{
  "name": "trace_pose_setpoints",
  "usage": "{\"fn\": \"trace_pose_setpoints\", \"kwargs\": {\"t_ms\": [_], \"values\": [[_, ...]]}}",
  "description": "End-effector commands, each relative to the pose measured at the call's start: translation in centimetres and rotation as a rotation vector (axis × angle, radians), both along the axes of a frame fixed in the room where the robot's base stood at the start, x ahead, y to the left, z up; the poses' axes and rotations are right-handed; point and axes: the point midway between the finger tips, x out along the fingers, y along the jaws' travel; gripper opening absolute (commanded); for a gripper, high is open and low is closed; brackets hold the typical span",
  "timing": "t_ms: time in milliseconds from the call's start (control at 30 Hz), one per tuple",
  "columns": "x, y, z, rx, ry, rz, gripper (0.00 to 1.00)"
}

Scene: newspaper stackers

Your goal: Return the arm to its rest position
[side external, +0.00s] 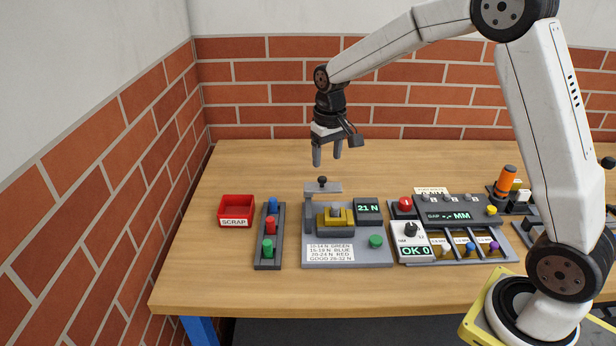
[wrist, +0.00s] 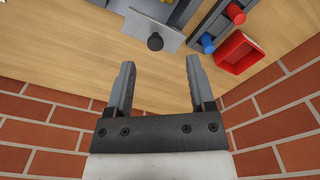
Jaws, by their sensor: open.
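My gripper (side external: 327,152) hangs in the air above the back of the wooden table, pointing down. Its two fingers are apart with nothing between them. In the wrist view the open fingers (wrist: 158,85) show bare table between and beyond them. The gripper is above and behind the grey test fixture (side external: 347,250), clear of its plate with a black knob (side external: 322,181). The same knob shows in the wrist view (wrist: 155,42).
A red scrap bin (side external: 236,210) and a rack (side external: 269,237) with blue, red and green pieces stand left of the fixture. A gauge station (side external: 450,216) stands to the right. Brick walls (side external: 265,75) close off the back and left. The rear table is clear.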

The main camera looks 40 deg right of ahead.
Motion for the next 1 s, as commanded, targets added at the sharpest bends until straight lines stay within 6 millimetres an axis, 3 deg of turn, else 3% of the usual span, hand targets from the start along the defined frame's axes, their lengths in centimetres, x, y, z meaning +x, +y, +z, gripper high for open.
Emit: {"fn": "trace_pose_setpoints", "kwargs": {"t_ms": [700,1000], "values": [[-14.9,4.9,-4.1,-0.015,-0.155,0.135,0.7],[-18.9,5.6,-5.2,-0.018,-0.193,0.165,0.7]]}}
